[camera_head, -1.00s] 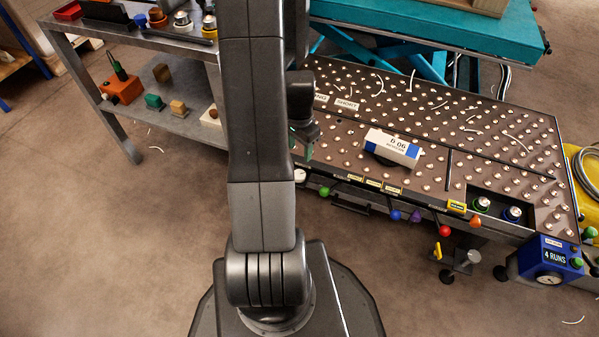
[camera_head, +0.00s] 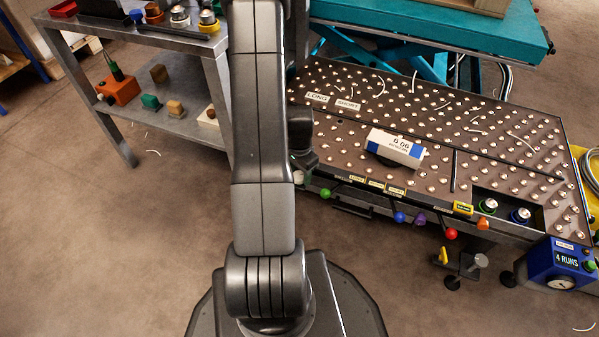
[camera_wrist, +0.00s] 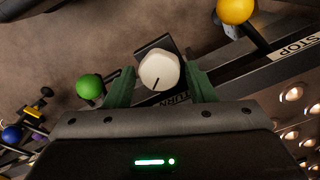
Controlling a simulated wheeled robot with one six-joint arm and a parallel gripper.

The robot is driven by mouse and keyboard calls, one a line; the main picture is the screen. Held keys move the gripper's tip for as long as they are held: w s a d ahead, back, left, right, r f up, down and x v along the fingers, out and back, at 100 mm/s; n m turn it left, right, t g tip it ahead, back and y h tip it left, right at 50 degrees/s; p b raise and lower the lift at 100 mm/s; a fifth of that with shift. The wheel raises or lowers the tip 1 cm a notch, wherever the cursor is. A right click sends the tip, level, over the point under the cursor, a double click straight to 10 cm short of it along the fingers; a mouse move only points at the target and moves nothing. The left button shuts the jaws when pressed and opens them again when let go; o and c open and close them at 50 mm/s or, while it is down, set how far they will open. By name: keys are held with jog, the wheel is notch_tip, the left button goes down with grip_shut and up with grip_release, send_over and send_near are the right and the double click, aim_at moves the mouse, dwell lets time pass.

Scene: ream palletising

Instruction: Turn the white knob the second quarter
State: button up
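The white knob (camera_wrist: 159,69) sits on a dark plate on the table's front rail. A dark pointer line on its face runs toward the lower edge in the wrist view, near a label reading TURN (camera_wrist: 181,100). My gripper (camera_wrist: 160,72) is open, with one green finger on each side of the knob and a narrow gap showing at each side. In the head view the knob (camera_head: 298,177) shows only as a small pale spot below my gripper (camera_head: 304,163), mostly hidden by my arm.
In the wrist view a green ball knob (camera_wrist: 90,87) stands close outside the left finger, and a yellow ball (camera_wrist: 236,10) lies up right. The ball-studded table (camera_head: 350,110) carries a white-and-blue ream (camera_head: 395,148). A grey shelf (camera_head: 180,122) stands at left.

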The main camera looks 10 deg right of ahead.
aim_at(300, 175)
jog(key=c, duration=0.6)
jog(key=shift+n, duration=0.8)
jog(key=o, duration=0.7)
notch_tip(300, 175, up, 14)
jog(key=p, duration=0.5)
jog(key=shift+f, duration=0.15)
notch_tip(300, 175, down, 14)
jog(key=b, duration=0.5)
jog(key=shift+m, duration=0.3)
